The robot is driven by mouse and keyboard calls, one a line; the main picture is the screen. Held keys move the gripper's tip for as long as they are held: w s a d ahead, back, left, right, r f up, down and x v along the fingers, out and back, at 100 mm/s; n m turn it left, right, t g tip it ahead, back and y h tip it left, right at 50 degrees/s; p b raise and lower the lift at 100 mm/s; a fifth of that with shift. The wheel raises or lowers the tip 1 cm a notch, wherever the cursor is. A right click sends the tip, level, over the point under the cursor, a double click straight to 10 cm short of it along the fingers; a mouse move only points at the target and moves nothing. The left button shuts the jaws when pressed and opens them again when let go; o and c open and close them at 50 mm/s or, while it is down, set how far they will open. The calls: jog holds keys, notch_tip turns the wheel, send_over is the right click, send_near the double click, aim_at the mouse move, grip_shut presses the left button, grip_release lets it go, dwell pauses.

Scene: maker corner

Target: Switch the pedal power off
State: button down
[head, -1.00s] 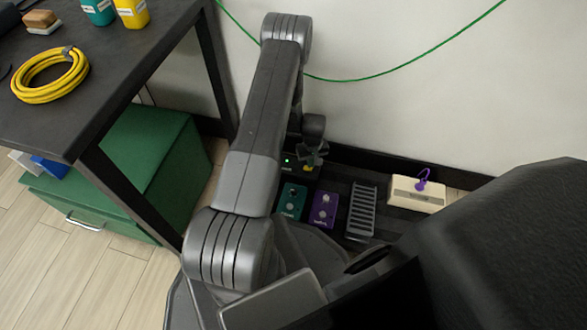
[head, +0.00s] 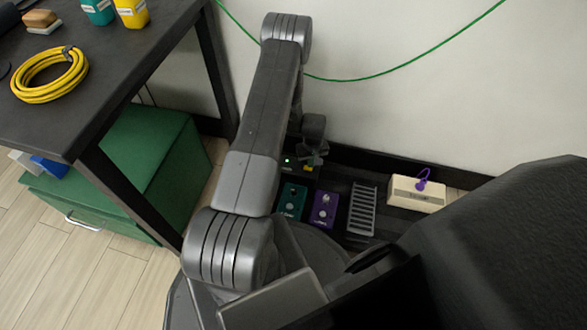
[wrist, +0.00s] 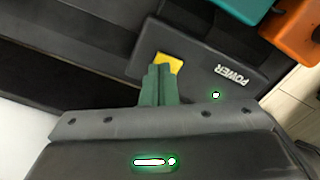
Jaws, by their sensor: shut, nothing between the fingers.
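The pedal power box (wrist: 197,60) is black, with white POWER lettering that reads upside down in the wrist view. Its small lamp (wrist: 215,95) is lit; in the head view the lamp (head: 287,160) glows green. A yellow switch (wrist: 172,62) sits on the box. My gripper (wrist: 160,68) is shut and empty, its green fingers right at the switch and hiding part of it. I cannot tell whether they touch or press it. In the head view my gripper (head: 311,160) is partly hidden by its own wrist.
A teal pedal (head: 291,200), a purple pedal (head: 323,209) and a ridged grey pedal (head: 361,209) stand close by. A cream box (head: 417,194) with a purple plug is to the right. A wall stands behind; a dark table (head: 105,75) and green cabinet (head: 150,150) are left.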

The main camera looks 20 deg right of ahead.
jog(key=shift+f+b, duration=0.75)
jog(key=shift+f, duration=0.15)
jog(key=shift+r, duration=0.1)
jog(key=shift+r+p, duration=1.65)
jog(key=shift+r, duration=1.8)
jog(key=shift+f, duration=0.15)
